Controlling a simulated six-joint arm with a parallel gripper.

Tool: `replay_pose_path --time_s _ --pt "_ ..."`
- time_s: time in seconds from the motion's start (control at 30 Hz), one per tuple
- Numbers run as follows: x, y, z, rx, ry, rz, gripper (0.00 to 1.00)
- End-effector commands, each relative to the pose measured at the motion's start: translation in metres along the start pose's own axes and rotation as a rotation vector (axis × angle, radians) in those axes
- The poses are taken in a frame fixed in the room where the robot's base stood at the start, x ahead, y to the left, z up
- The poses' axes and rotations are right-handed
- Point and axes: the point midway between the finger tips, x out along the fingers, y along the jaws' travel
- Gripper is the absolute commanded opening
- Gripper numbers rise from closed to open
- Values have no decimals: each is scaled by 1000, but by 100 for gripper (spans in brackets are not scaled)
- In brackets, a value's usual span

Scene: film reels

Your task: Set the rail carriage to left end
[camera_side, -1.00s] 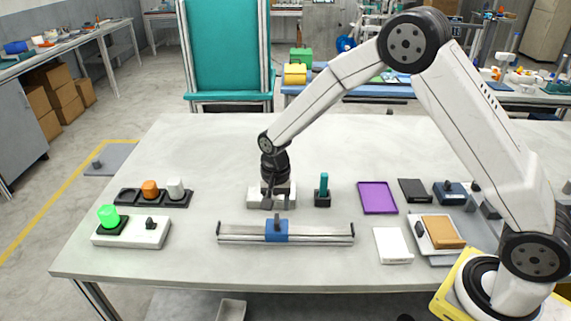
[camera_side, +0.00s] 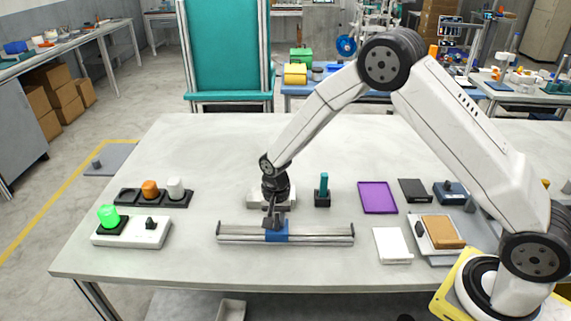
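The rail (camera_side: 325,236) is a long grey bar lying left to right on the table, with a small dark stop at each end. The blue carriage (camera_side: 283,237) sits on the rail a little left of its middle. My gripper (camera_side: 272,222) points down right at the carriage and covers its upper part and the knob on top. The fingers are small and dark here. I cannot tell whether they are apart or closed on the knob.
A teal peg in a holder (camera_side: 322,195) stands behind the rail. A white pad (camera_side: 393,246) lies to the right.

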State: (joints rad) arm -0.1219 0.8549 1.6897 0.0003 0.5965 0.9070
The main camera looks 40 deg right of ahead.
Motion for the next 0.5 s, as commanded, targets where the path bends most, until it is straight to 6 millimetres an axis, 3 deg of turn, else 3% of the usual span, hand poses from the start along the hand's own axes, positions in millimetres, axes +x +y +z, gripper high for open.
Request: replay_pose_path --time_s 0.03,0.07,0.5 --pt "0 0 0 0 0 0 7" --pt "0 0 0 0 0 0 0" --pt "0 0 0 0 0 0 0"
